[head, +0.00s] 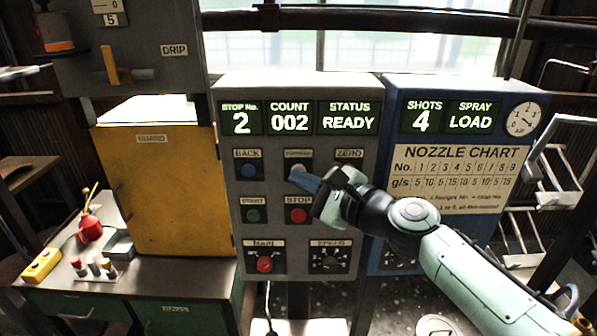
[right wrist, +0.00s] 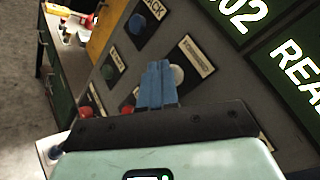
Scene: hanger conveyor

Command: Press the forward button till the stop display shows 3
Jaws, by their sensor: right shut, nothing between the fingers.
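The stop display (head: 241,121) on the grey control panel reads 2. The forward button (head: 296,169) is pale, under a small blurred label, between BACK and ZERO. My right gripper (head: 304,180) reaches in from the right, with its blue fingers shut and empty at the forward button. In the right wrist view the closed fingertips (right wrist: 158,68) overlap the left side of the pale button (right wrist: 177,75). I cannot tell whether they touch it. My left gripper is in neither view.
The blue BACK button (head: 248,171), green START button (head: 252,215) and red STOP button (head: 298,215) sit close by. The count display (head: 289,120) reads 002 and status (head: 348,119) reads READY. A blue panel (head: 541,88) with a nozzle chart stands right; a yellow cabinet (head: 165,190) stands left.

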